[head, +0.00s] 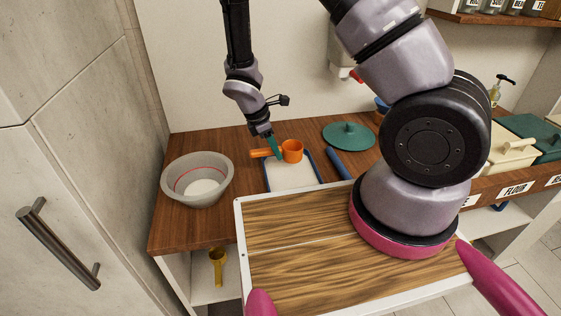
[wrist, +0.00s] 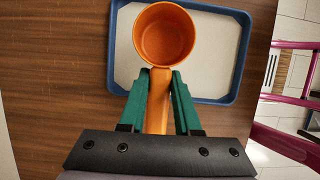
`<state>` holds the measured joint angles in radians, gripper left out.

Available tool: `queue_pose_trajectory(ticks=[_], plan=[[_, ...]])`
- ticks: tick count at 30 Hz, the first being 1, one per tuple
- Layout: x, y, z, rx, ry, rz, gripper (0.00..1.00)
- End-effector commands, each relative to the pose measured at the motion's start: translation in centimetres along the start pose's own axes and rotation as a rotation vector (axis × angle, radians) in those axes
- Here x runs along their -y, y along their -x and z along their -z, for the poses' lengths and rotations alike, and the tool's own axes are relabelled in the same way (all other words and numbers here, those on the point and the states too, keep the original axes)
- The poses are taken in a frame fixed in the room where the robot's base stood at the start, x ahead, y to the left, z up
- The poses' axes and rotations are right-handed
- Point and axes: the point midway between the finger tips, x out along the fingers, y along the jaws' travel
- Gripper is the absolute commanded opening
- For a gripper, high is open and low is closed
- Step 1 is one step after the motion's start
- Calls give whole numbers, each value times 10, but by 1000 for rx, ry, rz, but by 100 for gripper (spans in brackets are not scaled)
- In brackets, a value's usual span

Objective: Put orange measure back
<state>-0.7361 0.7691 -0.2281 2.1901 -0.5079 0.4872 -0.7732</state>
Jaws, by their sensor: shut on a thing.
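The orange measure (head: 291,151) is a round cup with a straight handle. My gripper (head: 275,150) is shut on its handle, above the blue-rimmed tray with a pale base (head: 290,178). In the wrist view, the green fingers of my gripper (wrist: 159,85) lie on both sides of the handle, and the cup of the measure (wrist: 163,35) opens toward the camera. The cup overlaps the tray (wrist: 120,87) in that view. I cannot tell whether the measure touches the tray.
A grey bowl (head: 197,180) stands left of the tray. A green lid (head: 348,135) lies to the right, with a blue handle-like item (head: 338,164) nearer. A yellow measure (head: 217,265) is below the counter. Cream (head: 507,153) and green containers (head: 537,135) stand far right.

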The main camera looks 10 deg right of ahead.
Motion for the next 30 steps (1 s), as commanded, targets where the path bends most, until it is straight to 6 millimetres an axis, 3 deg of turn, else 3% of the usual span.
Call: queue_pose_trajectory(ticks=[10, 23, 24, 25, 30], plan=[[0, -40, 15, 1, -2, 0, 0], [-1, -46, 18, 0, -3, 0, 0], [-1, -45, 17, -1, -3, -1, 47], [-1, -45, 17, -1, -3, -1, 58], [-1, -45, 17, -1, -3, 0, 61]])
